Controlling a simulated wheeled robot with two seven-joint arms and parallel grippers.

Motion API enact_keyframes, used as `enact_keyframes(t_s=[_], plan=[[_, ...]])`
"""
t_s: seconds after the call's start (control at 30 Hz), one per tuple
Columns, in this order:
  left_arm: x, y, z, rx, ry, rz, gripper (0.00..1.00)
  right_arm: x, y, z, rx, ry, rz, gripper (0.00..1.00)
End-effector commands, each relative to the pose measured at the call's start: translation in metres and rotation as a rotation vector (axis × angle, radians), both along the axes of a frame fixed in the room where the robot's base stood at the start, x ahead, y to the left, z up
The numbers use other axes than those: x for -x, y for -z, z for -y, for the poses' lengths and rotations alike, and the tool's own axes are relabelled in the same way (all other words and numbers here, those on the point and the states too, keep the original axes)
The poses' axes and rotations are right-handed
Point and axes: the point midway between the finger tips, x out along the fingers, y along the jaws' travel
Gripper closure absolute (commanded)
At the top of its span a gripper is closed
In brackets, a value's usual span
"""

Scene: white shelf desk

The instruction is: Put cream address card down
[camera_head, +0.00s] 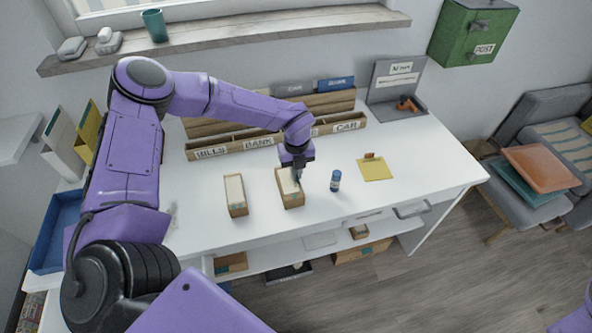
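My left arm reaches over the white desk, and my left gripper (297,178) points down at the right-hand small wooden card box (291,203). Its fingertips are at the box's top, by the cream cards (286,183) standing inside. The fingers are small and dark here, so I cannot tell whether they hold a card or how far apart they are. A single cream address card cannot be told apart from the others. A second small wooden box (238,211) with cream cards stands to the left. My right gripper is out of view.
A wooden sorter (232,147) labelled BILLS, BANK and CAR stands behind the boxes. A grey stand (396,80) is at the back right. The desk's front right is clear.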

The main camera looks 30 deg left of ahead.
Motion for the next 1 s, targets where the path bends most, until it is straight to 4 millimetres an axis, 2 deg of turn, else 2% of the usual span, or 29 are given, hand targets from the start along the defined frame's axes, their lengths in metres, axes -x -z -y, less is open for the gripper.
enact_keyframes(t_s=[0.03,0.13,0.4,0.53,0.67,0.8,1.0], plan=[[0.0,0.004,0.0,0.0,0.0,0.0,1.0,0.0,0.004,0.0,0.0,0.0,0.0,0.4],[0.0,0.002,0.0,0.0,0.0,0.0,0.69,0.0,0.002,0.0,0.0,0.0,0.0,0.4],[0.0,0.001,0.0,0.001,0.0,-0.001,0.69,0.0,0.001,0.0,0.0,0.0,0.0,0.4],[-0.001,-0.009,0.0,0.001,-0.001,0.003,0.69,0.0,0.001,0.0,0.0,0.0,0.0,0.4],[-0.001,-0.038,0.0,0.002,0.0,0.007,0.69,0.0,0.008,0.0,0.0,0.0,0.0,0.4],[-0.001,-0.076,0.0,0.001,-0.002,0.006,0.69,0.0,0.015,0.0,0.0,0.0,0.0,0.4],[0.0,-0.113,0.0,0.001,-0.001,0.002,0.69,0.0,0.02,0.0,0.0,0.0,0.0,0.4]])
